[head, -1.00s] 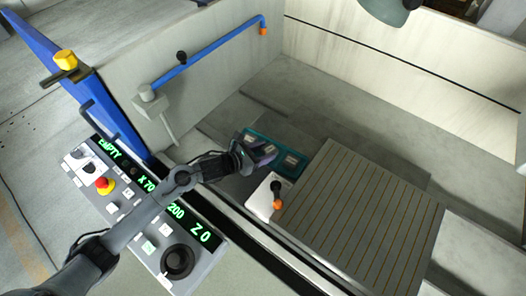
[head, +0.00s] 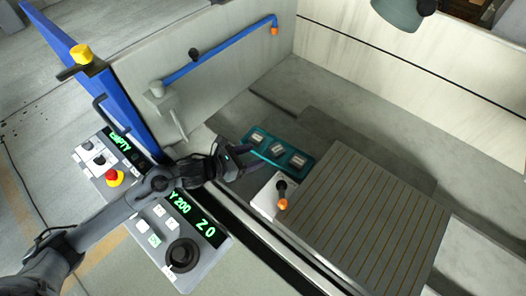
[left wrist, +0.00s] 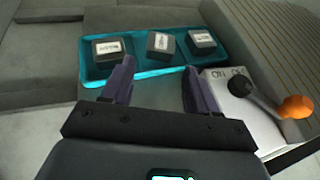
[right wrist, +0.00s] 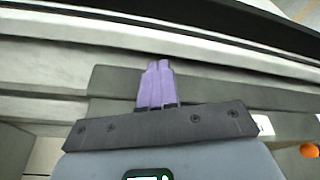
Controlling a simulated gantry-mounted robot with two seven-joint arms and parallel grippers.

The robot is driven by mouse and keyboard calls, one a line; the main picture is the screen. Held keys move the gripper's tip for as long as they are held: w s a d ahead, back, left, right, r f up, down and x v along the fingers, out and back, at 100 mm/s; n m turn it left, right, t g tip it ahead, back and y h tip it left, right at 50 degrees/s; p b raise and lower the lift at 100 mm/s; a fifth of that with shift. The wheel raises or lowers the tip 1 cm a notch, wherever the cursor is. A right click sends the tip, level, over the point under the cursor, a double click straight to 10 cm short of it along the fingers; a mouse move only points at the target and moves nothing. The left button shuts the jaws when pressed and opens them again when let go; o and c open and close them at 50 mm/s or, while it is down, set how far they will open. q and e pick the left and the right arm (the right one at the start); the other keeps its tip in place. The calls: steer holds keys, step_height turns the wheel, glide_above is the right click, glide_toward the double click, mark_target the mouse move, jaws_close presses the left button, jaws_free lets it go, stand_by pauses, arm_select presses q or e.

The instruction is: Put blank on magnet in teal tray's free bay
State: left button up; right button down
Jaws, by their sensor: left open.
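The teal tray (head: 311,159) lies beside the ribbed magnet plate (head: 370,225). Three dark blanks with pale labels sit in it: left (left wrist: 106,48), middle (left wrist: 160,44) and right (left wrist: 201,42) in the left wrist view. I see no empty bay there. The magnet plate's visible top is bare. My left gripper (head: 257,161) is open and empty at the tray's near side, its fingers apart in the left wrist view (left wrist: 157,70). My right gripper (right wrist: 158,66) is shut with nothing visible between its fingers; it is outside the head view.
The control panel (head: 150,205) reads EMPTY. A blue rail (head: 215,55) runs along the pale wall.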

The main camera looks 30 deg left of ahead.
arm_select(q)
steer(key=shift+v, duration=2.05)
steer(key=shift+d, duration=0.15)
